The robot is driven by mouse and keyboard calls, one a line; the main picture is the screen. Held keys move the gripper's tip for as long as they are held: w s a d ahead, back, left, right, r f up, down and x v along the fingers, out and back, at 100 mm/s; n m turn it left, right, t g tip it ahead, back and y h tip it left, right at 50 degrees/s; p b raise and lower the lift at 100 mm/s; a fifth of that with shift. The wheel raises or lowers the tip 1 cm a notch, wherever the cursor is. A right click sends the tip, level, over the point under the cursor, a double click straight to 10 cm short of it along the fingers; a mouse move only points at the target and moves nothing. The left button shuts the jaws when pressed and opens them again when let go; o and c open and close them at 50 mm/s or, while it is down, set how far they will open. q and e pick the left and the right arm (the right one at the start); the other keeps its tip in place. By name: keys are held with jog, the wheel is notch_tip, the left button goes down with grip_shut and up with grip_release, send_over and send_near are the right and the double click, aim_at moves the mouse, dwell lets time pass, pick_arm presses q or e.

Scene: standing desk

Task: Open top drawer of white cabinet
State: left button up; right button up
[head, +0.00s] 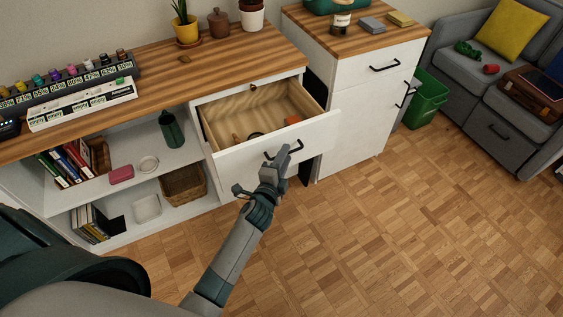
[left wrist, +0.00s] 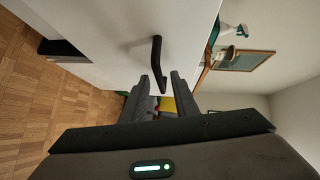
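A white drawer (head: 305,140) in the long wood-topped white cabinet (head: 200,95) is pulled well out, and its inside shows. The drawer's front has a black handle (head: 268,156). My left gripper (head: 284,157) is at this handle, partly covering it. In the left wrist view, the handle (left wrist: 157,62) sticks out from the white front just beyond my fingers (left wrist: 160,92). The fingers are apart, with a gap between them; whether they touch the handle is unclear. The taller white cabinet (head: 345,110) on the right has its top drawer (head: 375,68) shut. My right gripper is not in view.
The open drawer holds an orange block (head: 292,121) and a few small things. Open shelves with books (head: 70,162), a green bottle (head: 171,130) and a wicker basket (head: 184,185) lie left. A green bin (head: 425,98) and a grey sofa (head: 480,90) stand right. The parquet floor in front is clear.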

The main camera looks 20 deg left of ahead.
pick_arm(q)
jog(key=shift+s, duration=0.15)
